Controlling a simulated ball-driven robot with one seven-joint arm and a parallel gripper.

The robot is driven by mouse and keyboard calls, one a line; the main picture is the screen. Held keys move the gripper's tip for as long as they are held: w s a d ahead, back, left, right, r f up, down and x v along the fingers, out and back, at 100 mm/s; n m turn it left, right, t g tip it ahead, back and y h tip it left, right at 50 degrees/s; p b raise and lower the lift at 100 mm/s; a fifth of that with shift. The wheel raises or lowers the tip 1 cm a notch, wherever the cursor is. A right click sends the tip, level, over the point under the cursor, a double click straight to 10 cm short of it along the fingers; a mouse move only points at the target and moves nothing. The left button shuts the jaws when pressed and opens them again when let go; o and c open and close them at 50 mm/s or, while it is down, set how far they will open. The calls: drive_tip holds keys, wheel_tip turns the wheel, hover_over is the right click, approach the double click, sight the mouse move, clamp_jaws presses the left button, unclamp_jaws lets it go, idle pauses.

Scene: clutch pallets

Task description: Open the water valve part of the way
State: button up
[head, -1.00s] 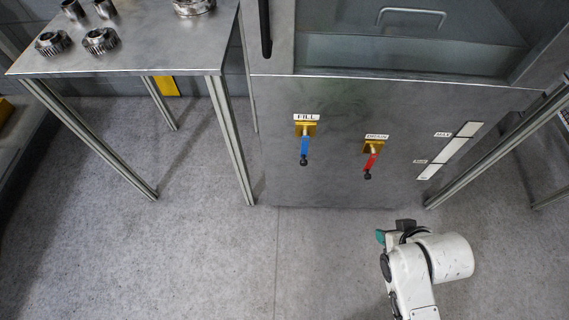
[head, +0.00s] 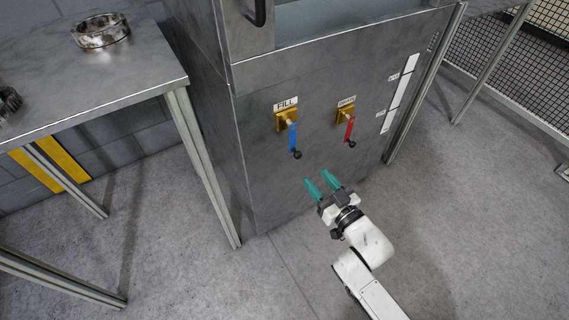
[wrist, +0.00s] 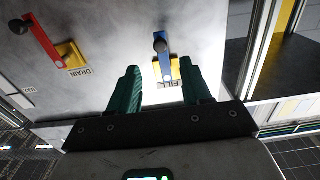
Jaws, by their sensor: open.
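The FILL valve has a blue lever (head: 293,137) on a yellow mount (head: 286,119), on the grey front panel of the machine (head: 262,180). The lever hangs down and ends in a black knob. To its right is the DRAIN valve with a red lever (head: 350,130), also hanging down. My gripper (head: 319,182) is open and empty, with teal fingers, below and slightly right of the blue lever and apart from it. In the wrist view, the blue lever (wrist: 165,67) shows beyond and between the open fingers (wrist: 163,88).
A metal table (head: 150,70) with machined parts stands at left, its leg (head: 205,165) close to the machine. A white level strip (head: 400,95) is on the panel's right. The floor around my arm is clear.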

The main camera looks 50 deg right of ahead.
sight(299, 157)
drive_tip(key=b+x, duration=0.1)
drive_tip(key=x, duration=0.9)
drive_tip(key=shift+w, duration=0.3)
clamp_jaws()
